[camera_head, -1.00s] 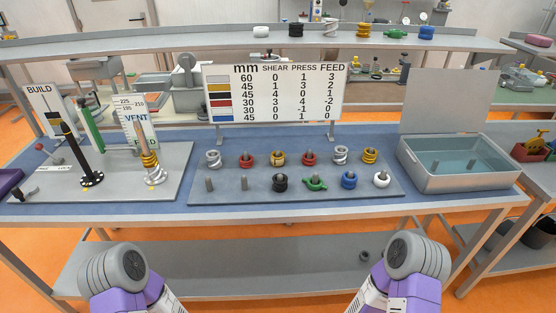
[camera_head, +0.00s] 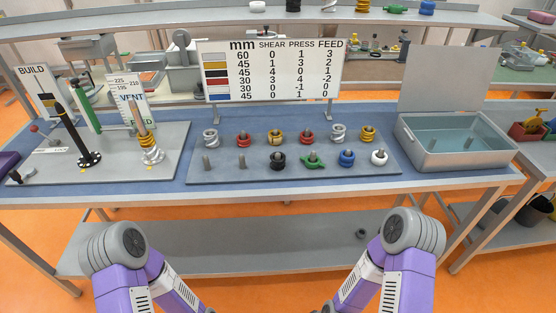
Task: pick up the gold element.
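A gold element (camera_head: 276,137) sits on a peg in the back row of the grey peg board (camera_head: 225,176), between two red elements. A second gold, spiral-looking element (camera_head: 368,134) sits at the right end of that row. More gold spiral pieces (camera_head: 147,140) are on the post by the VENT sign, above a silver piece (camera_head: 152,156). Both of my grippers are out of view. Only my purple arm links with grey joints show at the bottom left and bottom right, well short of the board.
Silver, red, black, green, blue and white elements fill other pegs; two front-left pegs (camera_head: 207,162) are bare. A water-filled metal basin (camera_head: 452,157) stands right. A chart sign (camera_head: 271,72) stands behind the board. A black post (camera_head: 78,135) stands left. The blue table front (camera_head: 290,190) is clear.

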